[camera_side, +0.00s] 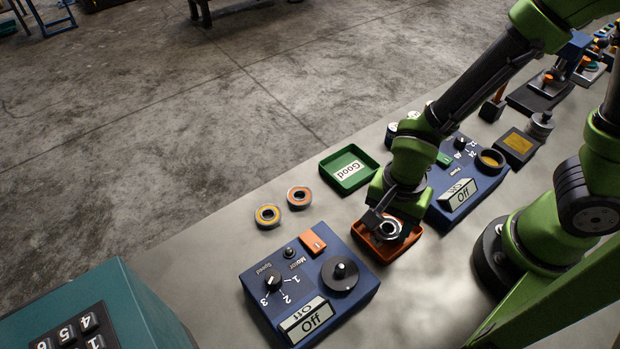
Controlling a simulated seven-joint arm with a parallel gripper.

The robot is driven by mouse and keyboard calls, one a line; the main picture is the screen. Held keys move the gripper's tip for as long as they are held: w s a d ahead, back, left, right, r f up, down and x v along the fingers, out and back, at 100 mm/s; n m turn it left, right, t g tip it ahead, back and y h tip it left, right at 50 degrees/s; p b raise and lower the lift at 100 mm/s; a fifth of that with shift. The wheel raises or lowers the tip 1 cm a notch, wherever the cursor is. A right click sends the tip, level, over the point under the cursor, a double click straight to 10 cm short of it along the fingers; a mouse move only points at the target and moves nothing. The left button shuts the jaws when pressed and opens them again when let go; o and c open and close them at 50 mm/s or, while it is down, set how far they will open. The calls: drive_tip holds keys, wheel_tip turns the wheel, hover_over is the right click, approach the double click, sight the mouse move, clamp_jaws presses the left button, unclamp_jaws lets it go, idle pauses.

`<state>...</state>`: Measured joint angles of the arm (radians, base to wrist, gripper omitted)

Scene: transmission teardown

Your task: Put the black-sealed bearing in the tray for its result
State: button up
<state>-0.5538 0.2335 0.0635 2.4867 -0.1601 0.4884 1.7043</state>
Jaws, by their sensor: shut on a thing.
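My gripper (382,215) points down over the orange tray (410,243) and is shut on a ring-shaped bearing with a dark ring (390,229). The bearing is at the tray, inside its outline in this view; whether it touches the tray floor I cannot tell. The fingers hide part of it. The green tray (349,169), labelled "Good", lies empty behind and to the left of the orange tray. Any label on the orange tray is hidden.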

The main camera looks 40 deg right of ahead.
drive_tip(key=shift+f, duration=0.15)
drive_tip(key=o, duration=1)
drive_tip(key=shift+c, duration=0.2)
wheel_tip(320, 180, up, 12)
drive_tip(key=w+d+r+n+t+y, duration=0.2)
drive_tip(key=w+d+r+n+t, duration=0.1)
drive_tip(key=d+r+n+t, duration=0.4)
drive_tip(key=d+r+n, duration=0.2)
drive_tip(key=d+r, duration=0.2)
drive_tip(key=shift+d+r+n, duration=0.15)
drive_tip(key=shift+r+n, duration=0.15)
drive_tip(key=shift+r, duration=0.1)
